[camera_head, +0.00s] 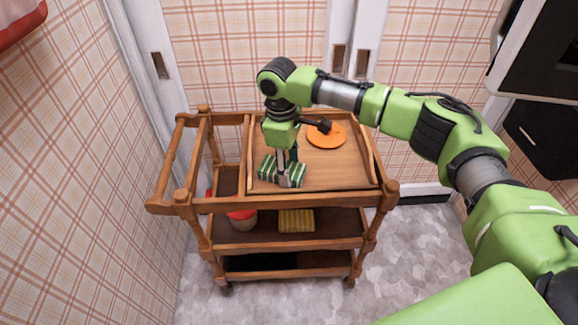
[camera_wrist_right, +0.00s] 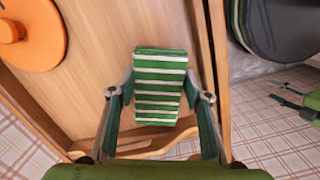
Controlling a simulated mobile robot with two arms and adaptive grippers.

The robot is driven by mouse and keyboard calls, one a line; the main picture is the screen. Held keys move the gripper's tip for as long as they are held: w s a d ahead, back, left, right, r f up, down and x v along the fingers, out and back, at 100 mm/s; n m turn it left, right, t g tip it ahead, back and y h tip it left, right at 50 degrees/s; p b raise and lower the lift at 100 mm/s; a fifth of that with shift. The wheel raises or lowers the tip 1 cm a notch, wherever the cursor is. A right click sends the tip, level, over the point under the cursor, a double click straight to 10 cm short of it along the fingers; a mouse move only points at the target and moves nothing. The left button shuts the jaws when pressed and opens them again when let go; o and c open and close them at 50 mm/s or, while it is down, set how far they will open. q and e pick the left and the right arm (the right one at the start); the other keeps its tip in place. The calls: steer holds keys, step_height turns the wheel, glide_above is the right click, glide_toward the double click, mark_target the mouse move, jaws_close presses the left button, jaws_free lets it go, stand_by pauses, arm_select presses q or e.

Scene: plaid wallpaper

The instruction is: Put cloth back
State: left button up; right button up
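A folded green-and-white striped cloth (camera_head: 296,174) is at the front left part of the wooden trolley's top tray (camera_head: 345,178). It also shows in the wrist view (camera_wrist_right: 160,90), between the fingers of my right gripper (camera_wrist_right: 160,82). In the head view my right gripper (camera_head: 283,172) reaches down from above, with a finger in front of the cloth. Both fingertips meet the cloth's opposite sides, so the gripper looks shut on it. Whether the cloth's underside touches the tray is hidden. My left gripper is not in view.
An orange disc (camera_head: 332,141) with a knob lies farther back on the tray. A yellow striped cloth (camera_head: 297,220) and a red-lidded pot (camera_head: 243,217) are on the shelf below. The trolley's wooden rails (camera_head: 290,204) surround the tray. Plaid walls stand close behind and left.

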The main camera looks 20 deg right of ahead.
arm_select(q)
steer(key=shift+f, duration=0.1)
arm_select(e)
steer(key=shift+o, duration=0.7)
steer(key=r, duration=0.2)
steer(key=r+p, duration=0.1)
steer(key=r, duration=0.3)
steer(key=shift+w+a+r, duration=0.2)
steer(key=shift+a+r, duration=0.05)
steer(key=shift+a, duration=0.05)
steer(key=shift+r, duration=0.55)
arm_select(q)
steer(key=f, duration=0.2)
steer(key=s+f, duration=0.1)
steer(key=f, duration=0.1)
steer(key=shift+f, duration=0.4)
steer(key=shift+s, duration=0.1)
